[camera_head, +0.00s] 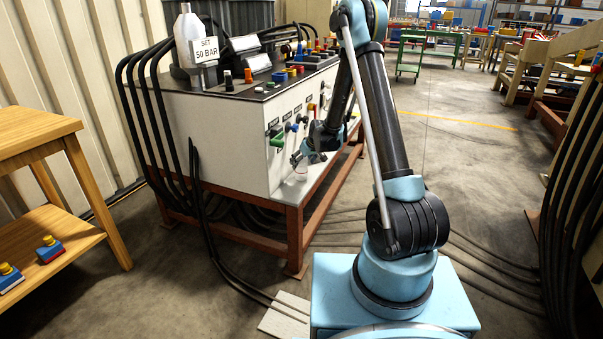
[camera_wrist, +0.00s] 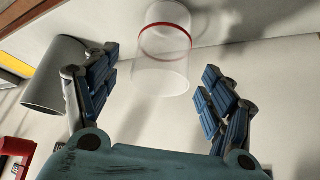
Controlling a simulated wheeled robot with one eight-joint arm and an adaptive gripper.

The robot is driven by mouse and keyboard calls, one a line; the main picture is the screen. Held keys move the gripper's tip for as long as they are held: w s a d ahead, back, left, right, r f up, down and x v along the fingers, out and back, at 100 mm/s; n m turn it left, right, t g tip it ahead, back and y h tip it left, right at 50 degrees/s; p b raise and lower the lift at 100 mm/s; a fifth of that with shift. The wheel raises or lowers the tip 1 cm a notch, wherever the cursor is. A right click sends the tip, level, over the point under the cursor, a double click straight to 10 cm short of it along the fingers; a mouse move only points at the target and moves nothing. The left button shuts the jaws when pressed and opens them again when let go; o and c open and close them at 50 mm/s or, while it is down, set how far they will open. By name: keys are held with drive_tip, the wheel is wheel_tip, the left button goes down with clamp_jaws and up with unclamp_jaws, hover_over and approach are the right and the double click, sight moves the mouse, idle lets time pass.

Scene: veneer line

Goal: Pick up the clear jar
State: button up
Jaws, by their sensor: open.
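The clear jar (camera_wrist: 165,72) is a see-through cylinder with a red band, at the top middle of the wrist view. My gripper (camera_wrist: 162,62) is open, with one blue-padded finger on each side of the jar and visible gaps between pads and jar. The fingers do not touch it. In the head view my gripper (camera_head: 304,157) is low against the front of the white machine, over its ledge. The jar is only faintly visible there, just below the fingers.
A grey cylinder (camera_wrist: 56,78) lies close outside the left finger in the wrist view. The white machine (camera_head: 225,138) has knobs and valves on its front, above the ledge. Black hoses hang at its left. A wooden table (camera_head: 38,135) stands at far left.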

drive_tip(key=shift+x, duration=1.1)
drive_tip(key=c, duration=1.2)
